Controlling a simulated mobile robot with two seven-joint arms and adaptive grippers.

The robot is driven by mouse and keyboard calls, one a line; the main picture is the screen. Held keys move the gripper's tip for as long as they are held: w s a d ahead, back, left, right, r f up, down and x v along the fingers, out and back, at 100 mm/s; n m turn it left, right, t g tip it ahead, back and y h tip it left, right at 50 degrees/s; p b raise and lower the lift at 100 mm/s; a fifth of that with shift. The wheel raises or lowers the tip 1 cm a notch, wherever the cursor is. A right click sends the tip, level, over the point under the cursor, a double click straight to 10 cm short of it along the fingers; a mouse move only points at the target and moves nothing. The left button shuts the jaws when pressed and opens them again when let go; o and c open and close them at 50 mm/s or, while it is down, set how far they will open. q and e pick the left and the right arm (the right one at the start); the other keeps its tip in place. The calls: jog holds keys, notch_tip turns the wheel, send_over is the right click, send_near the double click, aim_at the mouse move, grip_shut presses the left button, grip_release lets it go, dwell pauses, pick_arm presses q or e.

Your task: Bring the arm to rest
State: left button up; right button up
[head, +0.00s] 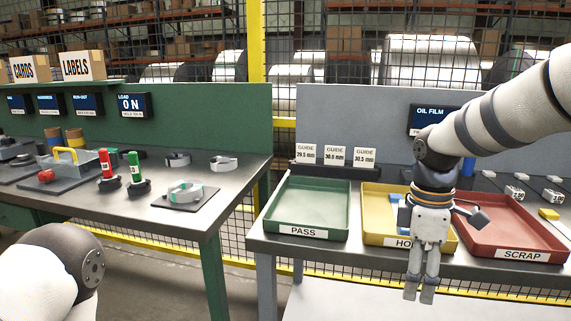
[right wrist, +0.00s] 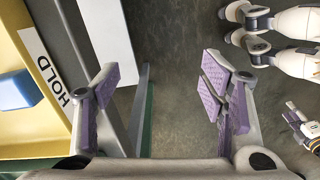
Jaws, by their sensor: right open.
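My right arm (head: 510,105) reaches in from the right in the head view, bent at the elbow with its forearm hanging down. My right gripper (head: 419,291) points down in front of the yellow HOLD tray (head: 371,203), near the bench's front edge. In the right wrist view the right gripper (right wrist: 160,82) is open, its purple-padded fingers wide apart with only floor between them. A blue block (head: 403,215) lies in the HOLD tray, partly hidden by the gripper; it also shows in the right wrist view (right wrist: 16,90). Only a link of my left arm (head: 60,265) shows at lower left.
A green PASS tray (head: 305,208) stands left of HOLD, a red SCRAP tray (head: 510,226) right. Guide cards (head: 335,156) stand behind PASS. The left bench (head: 186,212) holds red and green markers and metal strip rings. A gap separates the benches.

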jog(key=s+a+f+m, duration=0.1)
jog(key=s+f+m, duration=0.1)
jog(key=s+f, duration=0.35)
jog(key=s+a+f+m+y, duration=0.1)
jog(key=s+f, duration=0.1)
jog(key=f, duration=0.6)
jog(key=s+a+f+m, duration=0.1)
jog(key=s+f+m, duration=0.1)
jog(key=s+f, duration=0.35)
jog(key=s+d+f+m, duration=0.1)
jog(key=s+f+m, duration=0.3)
jog(key=s, duration=0.7)
jog(key=s+d+f+m+g, duration=0.1)
jog(key=s+f+m, duration=0.4)
jog(key=s, duration=0.6)
jog(key=shift+s+h, duration=0.3)
jog(key=shift+d, duration=0.1)
